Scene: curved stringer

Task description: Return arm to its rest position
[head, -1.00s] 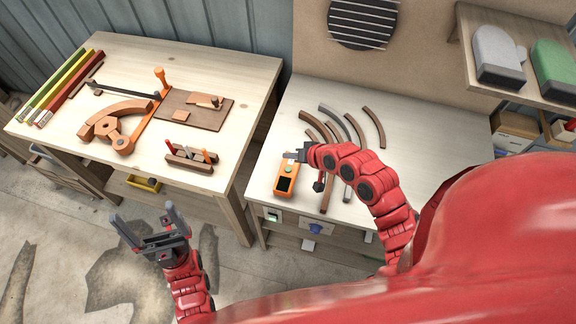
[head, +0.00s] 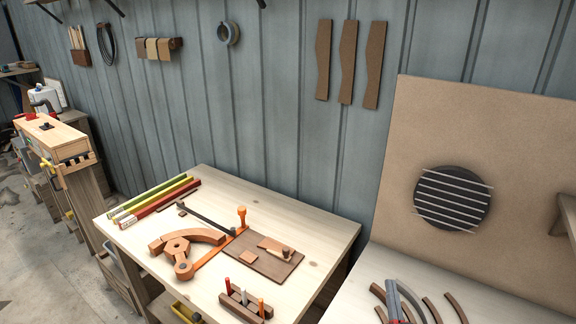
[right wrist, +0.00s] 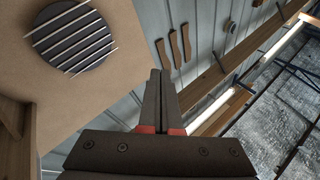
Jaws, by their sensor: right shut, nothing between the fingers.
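My right gripper (head: 394,288) shows only by its grey and red fingers at the bottom edge of the head view, in front of the right bench. In the right wrist view its dark fingers (right wrist: 162,78) are together, with nothing between them. They point up past the wall, clear of any object. The rest of the right arm is outside the head view. My left gripper is not in view.
Curved strips (head: 457,308) lie on the right bench (head: 505,303). A tan board (head: 385,200) with a round black disc (head: 452,198) stands behind.

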